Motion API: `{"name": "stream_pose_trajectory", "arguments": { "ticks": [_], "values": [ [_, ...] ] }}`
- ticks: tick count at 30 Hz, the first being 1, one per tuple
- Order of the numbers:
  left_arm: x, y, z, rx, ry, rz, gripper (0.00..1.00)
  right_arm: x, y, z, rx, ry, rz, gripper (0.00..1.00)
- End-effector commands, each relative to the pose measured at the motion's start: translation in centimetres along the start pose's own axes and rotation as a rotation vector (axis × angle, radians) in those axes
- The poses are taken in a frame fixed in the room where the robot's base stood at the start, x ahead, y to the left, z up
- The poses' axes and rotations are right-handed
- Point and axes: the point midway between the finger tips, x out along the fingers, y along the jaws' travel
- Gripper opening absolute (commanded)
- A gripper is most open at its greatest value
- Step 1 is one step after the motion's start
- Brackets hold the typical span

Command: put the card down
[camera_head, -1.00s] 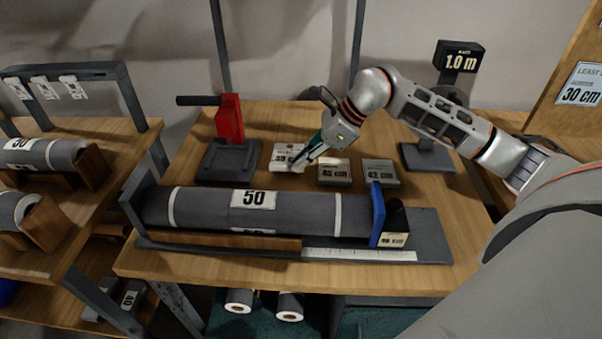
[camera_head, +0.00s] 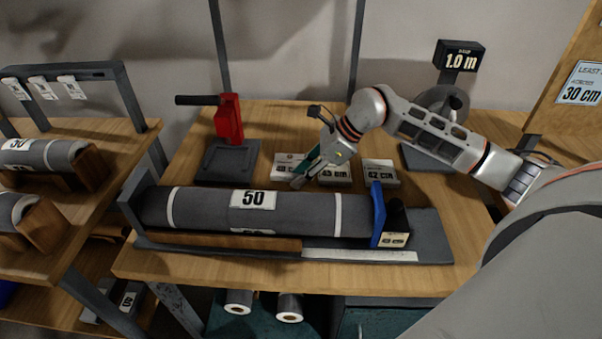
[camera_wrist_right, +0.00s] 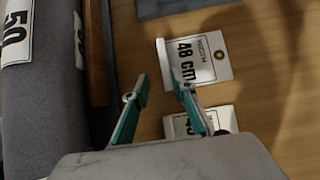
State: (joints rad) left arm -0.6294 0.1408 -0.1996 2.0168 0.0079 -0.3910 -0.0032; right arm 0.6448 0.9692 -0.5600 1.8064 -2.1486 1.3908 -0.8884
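The 48 cm card (camera_wrist_right: 193,58) lies flat on the wooden table in the wrist view, just beyond my fingertips. It is white with a hole and a raised lip along one edge. In the head view the card (camera_head: 285,168) is at the left of a row of three, partly behind my gripper. My right gripper (camera_wrist_right: 159,80) is open, with its teal fingers apart and nothing between them. In the head view the right gripper (camera_head: 300,180) hangs low at the card's right front. My left gripper is not in view.
The 45 cm card (camera_head: 336,174) and the 42 cm card (camera_head: 380,172) stand close to the right. A grey roll marked 50 (camera_head: 255,212) lies in front.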

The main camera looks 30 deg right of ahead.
Motion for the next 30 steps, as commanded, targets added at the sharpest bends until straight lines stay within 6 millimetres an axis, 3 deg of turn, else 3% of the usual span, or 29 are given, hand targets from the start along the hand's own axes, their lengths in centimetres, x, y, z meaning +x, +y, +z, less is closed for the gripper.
{"name": "stream_pose_trajectory", "arguments": {
  "ticks": [8,21,30],
  "values": [
    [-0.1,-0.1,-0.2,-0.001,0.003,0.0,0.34,-1.2,-0.1,0.1,0.0,0.002,-0.003,0.26],
    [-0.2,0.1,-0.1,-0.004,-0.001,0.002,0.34,-9.7,-0.1,0.1,0.001,0.002,-0.003,0.26],
    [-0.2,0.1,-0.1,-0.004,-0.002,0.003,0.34,-12.2,0.0,0.1,0.0,0.0,0.001,0.26]
  ]
}}
